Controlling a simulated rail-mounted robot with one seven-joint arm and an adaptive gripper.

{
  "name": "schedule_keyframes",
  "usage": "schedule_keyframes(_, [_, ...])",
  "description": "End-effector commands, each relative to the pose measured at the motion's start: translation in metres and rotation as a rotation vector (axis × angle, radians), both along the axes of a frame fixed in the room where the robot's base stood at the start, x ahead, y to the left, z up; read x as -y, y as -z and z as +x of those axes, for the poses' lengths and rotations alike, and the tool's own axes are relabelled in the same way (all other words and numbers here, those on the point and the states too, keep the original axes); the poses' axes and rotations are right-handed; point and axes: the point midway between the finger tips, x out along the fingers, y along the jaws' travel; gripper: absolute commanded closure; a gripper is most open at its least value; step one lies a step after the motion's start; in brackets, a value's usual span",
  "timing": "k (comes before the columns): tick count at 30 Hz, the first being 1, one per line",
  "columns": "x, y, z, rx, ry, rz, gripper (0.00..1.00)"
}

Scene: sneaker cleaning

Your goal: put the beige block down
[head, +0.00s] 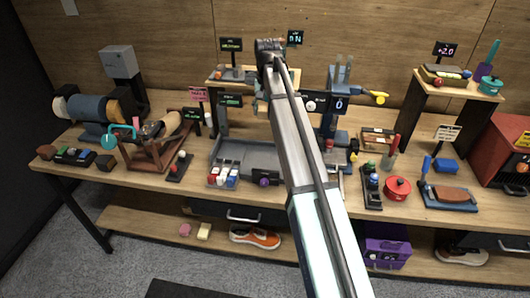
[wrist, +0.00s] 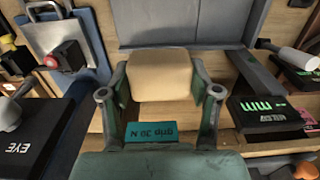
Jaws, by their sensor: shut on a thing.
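In the wrist view the beige block (wrist: 160,75), a rounded box shape, sits between the two dark green fingers of my gripper (wrist: 160,90). The fingers touch its left and right sides, so my gripper is shut on it. In the head view my gripper (head: 270,48) is at the far end of my raised arm, over the back of the workbench near the wooden wall. The held block is hidden there behind my arm. What lies directly under the block cannot be told.
The workbench (head: 330,185) is crowded. A grey tray (head: 240,153) lies below my arm, and a small raised wooden stand (head: 226,82) is left of my gripper. A tall shelf (head: 455,85) stands right. A pale yellow block (head: 204,231) and an orange shoe (head: 254,237) lie on the lower shelf.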

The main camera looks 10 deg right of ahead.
Motion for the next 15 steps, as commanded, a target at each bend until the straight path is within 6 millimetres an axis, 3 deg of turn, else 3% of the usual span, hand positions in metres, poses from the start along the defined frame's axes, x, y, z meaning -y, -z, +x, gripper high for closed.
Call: schedule_keyframes(15, [0.000,0.118,-0.002,-0.003,-0.001,0.000,0.71])
